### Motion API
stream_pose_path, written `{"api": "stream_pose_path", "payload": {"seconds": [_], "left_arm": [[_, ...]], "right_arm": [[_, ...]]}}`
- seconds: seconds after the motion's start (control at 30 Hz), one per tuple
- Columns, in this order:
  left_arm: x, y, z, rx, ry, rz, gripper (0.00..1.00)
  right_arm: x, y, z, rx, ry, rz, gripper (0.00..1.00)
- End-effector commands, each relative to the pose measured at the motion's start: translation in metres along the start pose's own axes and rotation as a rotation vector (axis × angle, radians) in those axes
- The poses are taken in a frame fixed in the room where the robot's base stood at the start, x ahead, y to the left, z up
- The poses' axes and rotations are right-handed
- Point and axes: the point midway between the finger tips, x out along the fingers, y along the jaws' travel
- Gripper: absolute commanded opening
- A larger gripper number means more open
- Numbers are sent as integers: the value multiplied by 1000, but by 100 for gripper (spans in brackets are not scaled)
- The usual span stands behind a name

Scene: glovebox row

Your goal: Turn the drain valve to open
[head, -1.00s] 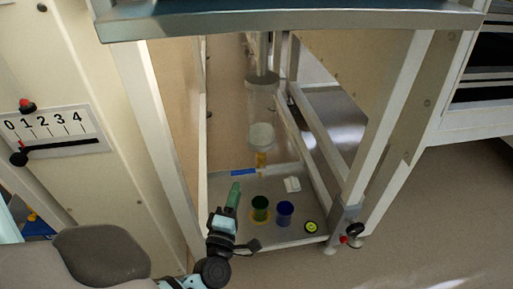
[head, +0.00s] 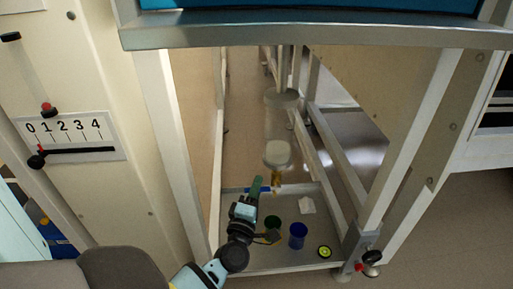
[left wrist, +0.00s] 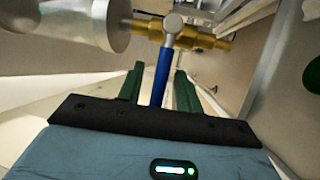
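The drain valve (left wrist: 205,38) is brass and sits under a clear vessel (left wrist: 85,25). Its blue lever (left wrist: 161,77) stands crosswise to the brass pipe in the left wrist view. My left gripper (left wrist: 158,80) is open, with one green finger on each side of the lever and gaps showing. In the head view the left gripper (head: 257,182) is low inside the frame, just left of the brass valve (head: 276,180) below the vessel (head: 277,152). My right gripper is not in view.
A grey tray (head: 285,262) on the floor holds a green cup (head: 272,221), a blue cup (head: 298,236), a white item (head: 307,205) and a round yellow-black item (head: 324,252). White legs (head: 175,150) and a metal top edge (head: 310,36) bound the opening.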

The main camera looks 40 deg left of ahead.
Motion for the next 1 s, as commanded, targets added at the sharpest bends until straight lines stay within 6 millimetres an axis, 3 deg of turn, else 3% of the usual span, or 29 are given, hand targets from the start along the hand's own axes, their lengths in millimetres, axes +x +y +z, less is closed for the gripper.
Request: {"api": "stream_pose_path", "payload": {"seconds": [0.07, 0.33, 0.73, 1.0], "left_arm": [[0, 0, 0, 0, 0, 0, 35], [0, 0, 0, 1, 0, 0, 0], [-1, -2, 0, -12, 3, 6, 0], [-2, -12, 2, -120, 27, 51, 0]], "right_arm": [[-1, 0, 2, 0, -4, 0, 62], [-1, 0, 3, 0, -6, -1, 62], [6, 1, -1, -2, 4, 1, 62], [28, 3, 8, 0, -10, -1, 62]]}}
